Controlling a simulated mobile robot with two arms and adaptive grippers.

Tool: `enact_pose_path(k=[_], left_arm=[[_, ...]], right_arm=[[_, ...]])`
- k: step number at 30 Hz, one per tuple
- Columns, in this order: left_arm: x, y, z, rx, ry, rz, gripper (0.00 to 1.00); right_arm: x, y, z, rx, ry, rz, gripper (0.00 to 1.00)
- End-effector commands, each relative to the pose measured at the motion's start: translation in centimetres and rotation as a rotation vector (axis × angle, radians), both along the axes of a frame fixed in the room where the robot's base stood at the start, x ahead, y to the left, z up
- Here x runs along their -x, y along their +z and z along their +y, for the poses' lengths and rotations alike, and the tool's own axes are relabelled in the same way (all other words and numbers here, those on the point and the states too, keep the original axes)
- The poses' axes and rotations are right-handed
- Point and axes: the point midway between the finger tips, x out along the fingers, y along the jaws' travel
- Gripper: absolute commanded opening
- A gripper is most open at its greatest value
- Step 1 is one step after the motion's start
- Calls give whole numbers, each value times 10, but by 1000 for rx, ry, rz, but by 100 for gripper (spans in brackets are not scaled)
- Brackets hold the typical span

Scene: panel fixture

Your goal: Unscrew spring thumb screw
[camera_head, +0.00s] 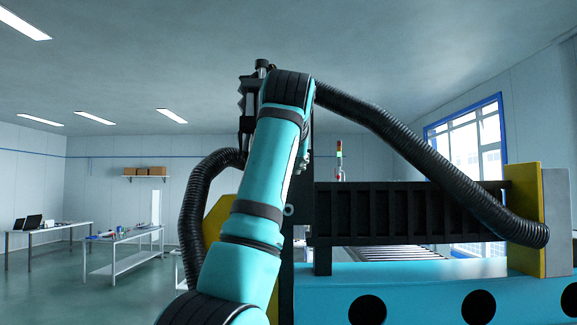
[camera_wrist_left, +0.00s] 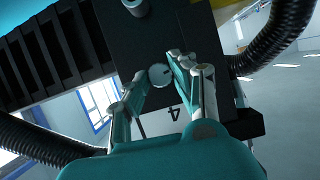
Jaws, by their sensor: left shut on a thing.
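The spring thumb screw (camera_wrist_left: 159,75) shows in the left wrist view as a round silver-grey knob on a dark panel (camera_wrist_left: 151,38). My left gripper (camera_wrist_left: 156,72) has its two teal and grey fingers on either side of the knob and is shut on it. A mark like a "4" is on the panel just below the knob. My right gripper is in neither view.
A second round knob (camera_wrist_left: 137,6) shows at the top of the wrist view. Black ribbed hoses (camera_head: 410,150) curve on both sides of my arm. A black slatted beam (camera_head: 410,212) and a teal base (camera_head: 420,285) stand to the right. Tables (camera_head: 125,240) are far left.

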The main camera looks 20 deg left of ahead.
Motion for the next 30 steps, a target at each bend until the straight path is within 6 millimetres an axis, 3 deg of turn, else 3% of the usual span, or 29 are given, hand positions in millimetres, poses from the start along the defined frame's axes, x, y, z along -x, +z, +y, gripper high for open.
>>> enact_pose_path(k=[22,23,28,30], left_arm=[[-1,-3,1,89,0,-18,0],[-1,-3,1,89,0,-18,27],[-1,-2,1,89,0,-20,48],[0,-2,1,89,0,-21,48]], right_arm=[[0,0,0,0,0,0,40],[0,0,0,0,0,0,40],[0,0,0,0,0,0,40],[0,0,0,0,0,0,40]])
